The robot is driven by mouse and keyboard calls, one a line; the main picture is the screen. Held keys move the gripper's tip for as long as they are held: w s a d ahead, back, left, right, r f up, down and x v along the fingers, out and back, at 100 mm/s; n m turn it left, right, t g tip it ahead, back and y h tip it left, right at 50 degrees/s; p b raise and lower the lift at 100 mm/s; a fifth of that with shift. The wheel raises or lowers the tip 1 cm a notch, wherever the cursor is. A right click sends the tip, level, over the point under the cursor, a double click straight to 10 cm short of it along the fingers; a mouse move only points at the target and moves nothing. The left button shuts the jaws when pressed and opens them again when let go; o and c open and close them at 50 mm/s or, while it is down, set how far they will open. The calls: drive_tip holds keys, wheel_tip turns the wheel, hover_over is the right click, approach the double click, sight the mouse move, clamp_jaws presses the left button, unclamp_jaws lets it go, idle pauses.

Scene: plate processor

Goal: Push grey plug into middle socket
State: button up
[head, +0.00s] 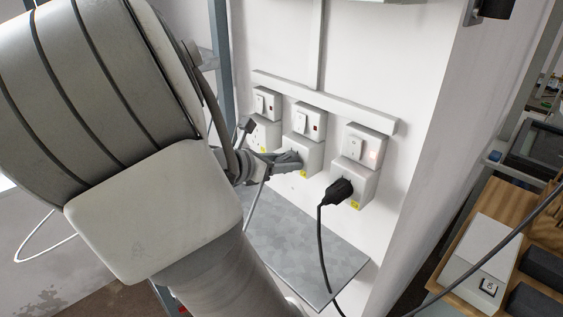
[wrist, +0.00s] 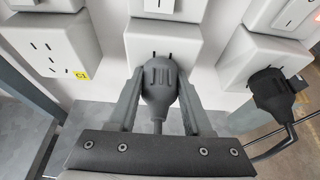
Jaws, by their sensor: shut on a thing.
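The grey plug (wrist: 159,88) is between the two fingers of my gripper (wrist: 160,80), which is shut on it. Its cable end points back towards my wrist. The plug's front faces the white middle socket (wrist: 140,48), close to its face. Dark slots show just above the plug in the wrist view. The plug's pins are hidden, so I cannot tell whether they are in the slots. In the head view my gripper (head: 283,162) reaches the front of the middle socket (head: 311,155), and the plug (head: 289,156) is partly hidden by the fingers.
The left socket (wrist: 48,48) is empty. A black plug (wrist: 270,92) with a black cable sits in the right socket (wrist: 248,62); it also shows in the head view (head: 338,190). Switches are above the sockets. A grey metal shelf (head: 320,255) lies below.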

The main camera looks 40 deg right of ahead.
drive_tip(key=shift+s+d+r, duration=0.1)
drive_tip(key=shift+d+r, duration=0.25)
drive_tip(key=shift+d, duration=0.15)
drive_tip(key=shift+a, duration=0.1)
idle(0.3)
drive_tip(key=shift+a+f+p, duration=0.15)
drive_tip(key=shift+a+p, duration=0.35)
drive_tip(key=shift+p, duration=0.25)
drive_tip(key=shift+s+a+f+p, duration=0.15)
drive_tip(key=shift+a+p, duration=0.75)
drive_tip(key=shift+a, duration=1.2)
drive_tip(key=w+a+f+n+t+y, duration=0.1)
drive_tip(key=w+a+f+n+t, duration=0.1)
drive_tip(key=a+f, duration=0.3)
drive_tip(key=w+a+f+n+t+y, duration=0.1)
drive_tip(key=w+a+f+n+t, duration=0.1)
drive_tip(key=a, duration=0.6)
drive_tip(key=w+a+f+n+t+b, duration=0.1)
drive_tip(key=w+a+f+n+t, duration=0.1)
drive_tip(key=w+a+f, duration=0.4)
wheel_tip(320, 180, down, 2)
drive_tip(key=shift+a+f+n+t+y, duration=0.2)
drive_tip(key=shift+a+n+t+y, duration=0.15)
drive_tip(key=shift+t, duration=0.35)
